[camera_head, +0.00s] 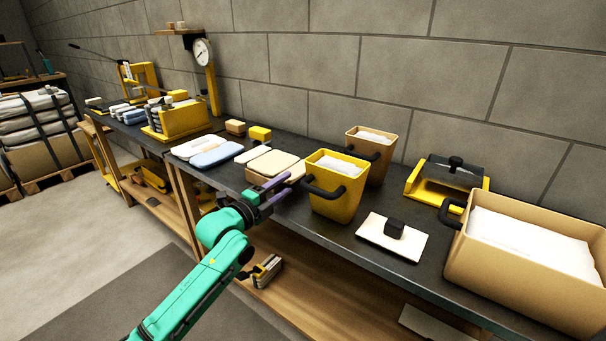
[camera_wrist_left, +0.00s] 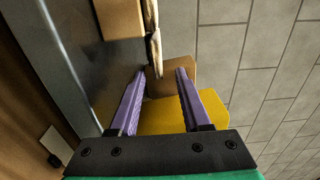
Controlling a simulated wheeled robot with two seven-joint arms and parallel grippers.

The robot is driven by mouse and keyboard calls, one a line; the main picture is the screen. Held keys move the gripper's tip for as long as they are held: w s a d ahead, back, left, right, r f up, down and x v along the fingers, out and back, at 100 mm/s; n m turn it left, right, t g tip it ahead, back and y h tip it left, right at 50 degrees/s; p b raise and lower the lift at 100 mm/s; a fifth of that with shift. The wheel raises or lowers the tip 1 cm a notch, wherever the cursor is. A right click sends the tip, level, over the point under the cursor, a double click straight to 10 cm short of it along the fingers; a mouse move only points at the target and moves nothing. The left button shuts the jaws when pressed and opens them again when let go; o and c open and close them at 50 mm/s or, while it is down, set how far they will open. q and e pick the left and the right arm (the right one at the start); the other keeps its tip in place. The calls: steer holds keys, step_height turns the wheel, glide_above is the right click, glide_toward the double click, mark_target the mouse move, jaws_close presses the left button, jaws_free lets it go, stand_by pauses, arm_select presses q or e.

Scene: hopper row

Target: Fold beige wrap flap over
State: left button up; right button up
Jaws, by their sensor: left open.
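The beige wrap (camera_head: 275,165) lies on the dark bench top, a flat rounded piece with a lighter top. My left gripper (camera_head: 277,190) is open and empty at the front edge of the wrap, its purple fingers pointing right; whether they touch it I cannot tell. In the left wrist view, a thin cream edge (camera_wrist_left: 154,45) reaches down near the open fingertips (camera_wrist_left: 161,72), beside a tan block-like surface (camera_wrist_left: 120,16). I cannot tell for sure which part of the wrap that edge is. My right gripper is not in view.
A yellow hopper (camera_head: 335,200) with a black handle stands close right of my left gripper, a tan hopper (camera_head: 378,160) behind it. Pale blue and white packs (camera_head: 213,154) lie to the left. A white plate (camera_head: 372,232) and large tan bin (camera_head: 475,262) are farther right.

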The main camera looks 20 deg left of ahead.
mark_target(302, 171)
arm_select(q)
steer(key=x, duration=0.8)
steer(key=shift+a+f, duration=0.1)
steer(key=shift+f, duration=0.1)
steer(key=shift+w, duration=0.25)
steer(key=shift+c, duration=0.3)
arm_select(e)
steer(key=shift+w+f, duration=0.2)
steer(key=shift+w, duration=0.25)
arm_select(q)
jaws_close()
steer(key=shift+r, duration=0.1)
